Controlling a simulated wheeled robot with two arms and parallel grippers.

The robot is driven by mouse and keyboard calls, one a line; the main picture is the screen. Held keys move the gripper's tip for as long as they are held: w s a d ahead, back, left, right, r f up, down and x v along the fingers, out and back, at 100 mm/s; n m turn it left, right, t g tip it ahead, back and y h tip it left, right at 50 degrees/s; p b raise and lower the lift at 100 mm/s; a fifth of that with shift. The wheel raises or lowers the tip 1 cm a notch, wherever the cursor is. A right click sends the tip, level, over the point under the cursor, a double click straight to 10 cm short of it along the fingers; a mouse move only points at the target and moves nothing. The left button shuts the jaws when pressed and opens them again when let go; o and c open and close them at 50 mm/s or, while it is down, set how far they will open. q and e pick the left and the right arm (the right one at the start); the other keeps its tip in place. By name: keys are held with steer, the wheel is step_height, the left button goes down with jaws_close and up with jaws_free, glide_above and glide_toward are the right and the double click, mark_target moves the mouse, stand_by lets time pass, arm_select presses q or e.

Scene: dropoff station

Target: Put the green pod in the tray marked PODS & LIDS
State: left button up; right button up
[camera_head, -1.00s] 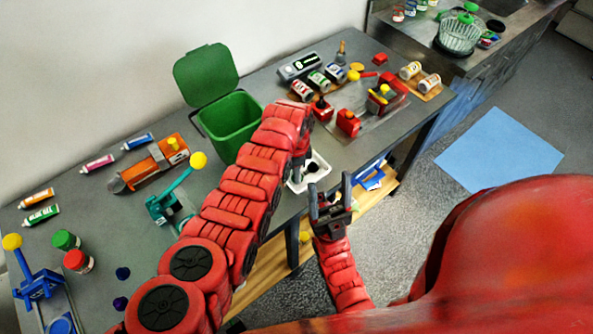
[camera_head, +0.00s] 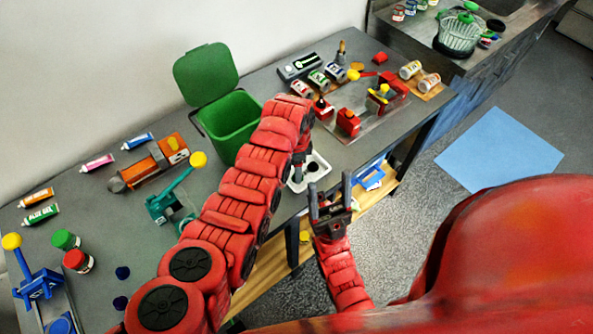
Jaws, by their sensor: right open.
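I cannot make out a green pod in this view. A small white tray (camera_head: 322,172) with a dark round thing in it sits at the table's front edge; I see no readable PODS & LIDS mark. My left arm reaches across the table, and my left gripper (camera_head: 297,178) points down at the tray's left side. It is dark, small and partly hidden by the arm, so its jaws and anything between them are unclear. My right gripper (camera_head: 330,196) is open and empty, pointing up in front of the table edge, just below the tray in the picture.
A green bin (camera_head: 228,122) with a raised lid stands behind my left arm. Tubes, a green-capped jar (camera_head: 65,240), a red-capped jar (camera_head: 78,261) and a teal press (camera_head: 170,205) are at left. Red devices (camera_head: 348,122) and small cans are at right. A glass bowl (camera_head: 459,38) stands on the far counter.

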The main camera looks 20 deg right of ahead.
arm_select(q)
step_height(320, 180, up, 11)
steer(key=shift+f+b, duration=0.2)
steer(key=shift+b, duration=0.15)
stand_by(0.5)
